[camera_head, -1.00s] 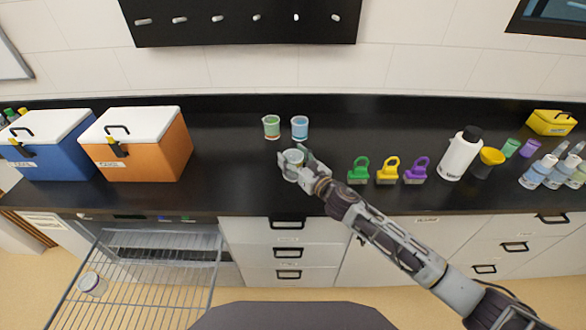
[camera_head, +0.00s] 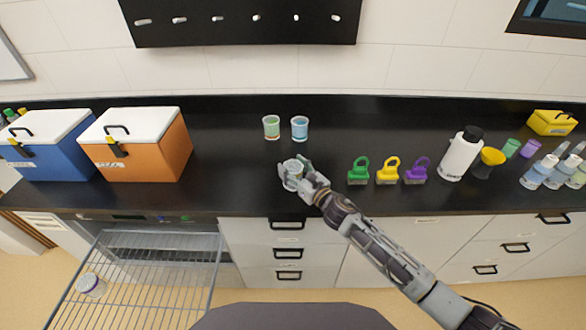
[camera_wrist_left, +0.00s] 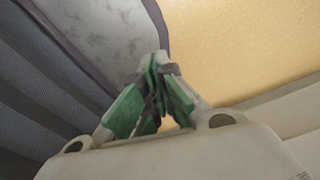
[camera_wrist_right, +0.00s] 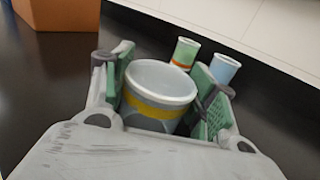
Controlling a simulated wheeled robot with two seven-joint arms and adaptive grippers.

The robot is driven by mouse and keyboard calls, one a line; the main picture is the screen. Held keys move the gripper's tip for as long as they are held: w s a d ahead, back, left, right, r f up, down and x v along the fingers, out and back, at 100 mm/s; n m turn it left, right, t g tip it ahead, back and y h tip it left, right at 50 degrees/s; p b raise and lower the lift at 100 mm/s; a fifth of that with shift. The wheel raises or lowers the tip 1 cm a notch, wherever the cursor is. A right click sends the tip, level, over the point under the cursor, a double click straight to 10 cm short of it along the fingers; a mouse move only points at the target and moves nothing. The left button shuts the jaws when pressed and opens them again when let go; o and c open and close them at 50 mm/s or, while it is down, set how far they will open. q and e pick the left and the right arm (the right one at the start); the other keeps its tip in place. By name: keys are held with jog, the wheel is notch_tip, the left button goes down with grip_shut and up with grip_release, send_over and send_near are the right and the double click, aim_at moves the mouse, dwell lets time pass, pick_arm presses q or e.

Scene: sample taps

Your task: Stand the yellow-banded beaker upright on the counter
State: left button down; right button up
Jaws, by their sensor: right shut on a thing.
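The yellow-banded beaker (camera_wrist_right: 158,95) is a grey-white cup with an open rim and a yellow band, seen in the right wrist view. It also shows in the head view (camera_head: 292,174), over the front part of the black counter (camera_head: 235,190). My right gripper (camera_head: 294,168) is shut on it, with one green-padded finger on each side. The beaker looks about upright, mouth up; I cannot tell whether its base touches the counter. My left gripper (camera_wrist_left: 158,65) is shut and empty in the left wrist view, with its fingertips together. It is not in the head view.
A green beaker (camera_head: 271,127) and a blue beaker (camera_head: 299,128) stand behind. Green (camera_head: 358,171), yellow (camera_head: 387,171) and purple (camera_head: 416,171) padlock-shaped items are to the right. An orange cooler box (camera_head: 150,145) is to the left. A wire rack (camera_head: 150,270) extends below the counter.

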aim_at(298, 175)
pick_arm(q)
jog(key=shift+f, duration=0.2)
pick_arm(e)
jog(key=shift+f, duration=0.25)
jog(key=o, duration=1)
jog(key=shift+c, duration=0.2)
jog(key=shift+b+v, duration=0.6)
jog(key=shift+v, duration=1.65)
jog(key=v, duration=0.3)
jog(key=shift+s, duration=0.25)
jog(key=shift+b+v, duration=0.55)
jog(key=shift+v, duration=0.9)
pick_arm(q)
jog(key=shift+w+a+f, duration=0.2)
jog(key=shift+a+f, duration=0.3)
jog(key=shift+f, duration=0.1)
jog(key=shift+w+a+f, duration=0.15)
jog(key=shift+a+f, duration=0.3)
jog(key=shift+f, duration=0.15)
pick_arm(e)
jog(key=shift+v, duration=1.45)
jog(key=shift+r, duration=0.1)
